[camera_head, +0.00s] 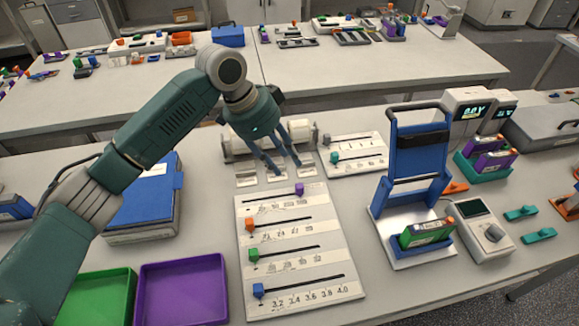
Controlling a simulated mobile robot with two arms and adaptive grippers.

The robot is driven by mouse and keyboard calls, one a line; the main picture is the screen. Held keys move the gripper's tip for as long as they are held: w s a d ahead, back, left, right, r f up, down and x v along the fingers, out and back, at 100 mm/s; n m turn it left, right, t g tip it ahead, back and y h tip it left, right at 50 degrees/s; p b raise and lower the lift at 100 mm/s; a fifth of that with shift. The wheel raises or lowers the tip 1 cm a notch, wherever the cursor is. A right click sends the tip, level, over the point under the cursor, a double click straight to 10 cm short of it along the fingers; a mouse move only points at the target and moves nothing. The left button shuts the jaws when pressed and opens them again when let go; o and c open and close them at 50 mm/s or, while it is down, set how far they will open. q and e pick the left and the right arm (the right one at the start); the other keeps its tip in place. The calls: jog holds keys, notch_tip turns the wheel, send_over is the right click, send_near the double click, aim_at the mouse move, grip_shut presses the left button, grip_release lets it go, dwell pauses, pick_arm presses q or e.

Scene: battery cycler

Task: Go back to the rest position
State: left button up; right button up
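My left gripper (288,168) reaches in from the left. Its two dark fingers point down and stand apart, with nothing visible between them. It hangs over small light plates (247,180) in front of a grey roller-like device (238,146), which it partly hides. I cannot tell whether the fingertips touch anything. Below it lies a white slider board (330,239) with purple, orange, green and blue knobs; the lowest scale reads 3.2 to 4.0. To the right stands a blue cycler frame (415,150) with a green battery pack (424,235) at its base. My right gripper is not in view.
A green tray (133,290) and a purple tray (183,262) sit at front left, near a blue binder (145,200). A meter (476,232) and purple packs (492,160) in a rack stand at right. A second table (330,65) lies behind.

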pick_arm(q)
jog(key=shift+a+r, duration=0.15)
jog(key=shift+r, duration=0.2)
